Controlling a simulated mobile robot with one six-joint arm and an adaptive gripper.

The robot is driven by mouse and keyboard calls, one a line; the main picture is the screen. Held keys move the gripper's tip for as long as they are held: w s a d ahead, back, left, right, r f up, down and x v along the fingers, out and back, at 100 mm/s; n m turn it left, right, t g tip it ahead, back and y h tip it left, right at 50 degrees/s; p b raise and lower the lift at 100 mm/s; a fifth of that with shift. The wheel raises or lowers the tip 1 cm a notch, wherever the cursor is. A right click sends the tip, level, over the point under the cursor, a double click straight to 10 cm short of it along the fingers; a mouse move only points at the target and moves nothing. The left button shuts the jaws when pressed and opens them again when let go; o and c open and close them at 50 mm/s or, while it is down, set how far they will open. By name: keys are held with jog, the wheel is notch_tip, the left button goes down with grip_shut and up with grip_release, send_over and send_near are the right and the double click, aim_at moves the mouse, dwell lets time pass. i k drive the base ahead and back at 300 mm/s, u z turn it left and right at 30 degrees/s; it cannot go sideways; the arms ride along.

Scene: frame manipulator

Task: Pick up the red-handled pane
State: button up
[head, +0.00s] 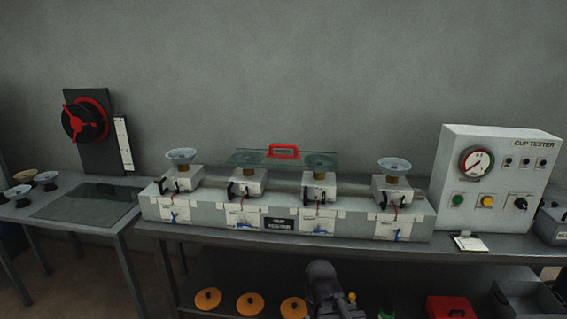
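The red-handled pane (248,157) is a clear greenish glass sheet with a red handle (283,151) on top. It lies about level on the two middle suction cups of a long grey bench unit (161,211). My gripper (322,272) is at the bottom centre, in front of and below the unit, apart from the pane. Its fingers are not clearly visible, so I cannot tell whether it is open or shut.
Uncovered cups stand at the left (181,156) and right (394,164) ends of the unit. A white cup tester (463,203) stands to the right. A side table with a dark glass plate (88,203) is at the left. Orange discs (249,304) sit on the lower shelf.

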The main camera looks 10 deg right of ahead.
aim_at(295, 158)
jog(key=k, duration=0.1)
jog(key=z, duration=0.15)
jog(key=i, duration=1.25)
jog(key=z, duration=0.3)
